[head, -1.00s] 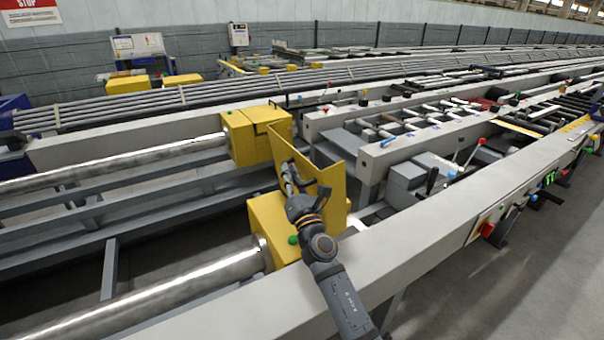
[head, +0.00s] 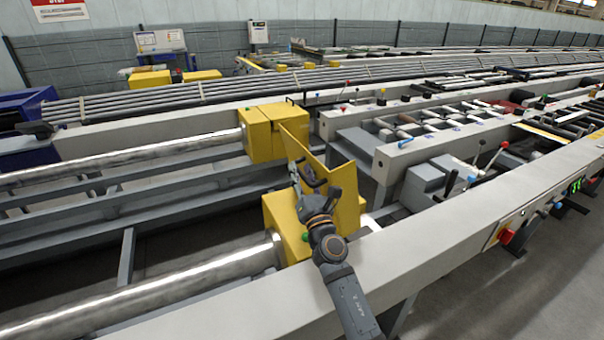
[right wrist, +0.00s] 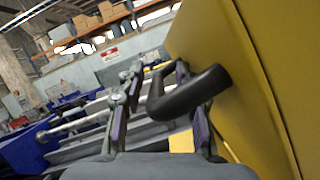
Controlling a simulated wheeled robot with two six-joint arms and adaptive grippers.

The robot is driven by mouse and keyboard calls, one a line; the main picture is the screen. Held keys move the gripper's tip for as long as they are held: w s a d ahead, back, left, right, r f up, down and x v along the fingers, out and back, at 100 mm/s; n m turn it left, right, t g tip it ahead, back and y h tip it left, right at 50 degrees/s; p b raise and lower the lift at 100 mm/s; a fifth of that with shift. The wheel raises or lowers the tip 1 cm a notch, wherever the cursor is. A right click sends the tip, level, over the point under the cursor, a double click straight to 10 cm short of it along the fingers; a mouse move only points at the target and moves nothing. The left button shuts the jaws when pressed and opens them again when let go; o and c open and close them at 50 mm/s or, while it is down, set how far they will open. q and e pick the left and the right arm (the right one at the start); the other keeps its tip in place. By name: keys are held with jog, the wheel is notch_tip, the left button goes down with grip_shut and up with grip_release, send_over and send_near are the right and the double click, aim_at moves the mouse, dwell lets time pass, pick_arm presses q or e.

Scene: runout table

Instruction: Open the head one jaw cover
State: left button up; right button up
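The yellow jaw cover (head: 345,196) stands swung up at an angle above the front yellow jaw housing (head: 283,222), by the end of a thick shiny bar. A black loop handle (head: 312,178) is fixed to its face. My right gripper (head: 303,192) is at this handle, on the cover's left side. In the right wrist view the yellow panel (right wrist: 225,60) fills the right side, and the black handle (right wrist: 185,98) reaches between my spread fingers (right wrist: 157,118), nearer the right finger. The fingers are apart, not closed on it. My left gripper is not in view.
A second yellow housing (head: 258,135) stands behind, on another shiny bar (head: 120,158). A long grey beam (head: 440,240) runs along the front under my right arm. Levers with coloured knobs (head: 490,160) stand to the right. Grey floor (head: 560,270) is clear at lower right.

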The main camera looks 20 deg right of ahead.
jog(key=v, duration=0.7)
jog(key=shift+s, duration=0.25)
jog(key=shift+f, duration=0.1)
dwell(0.4)
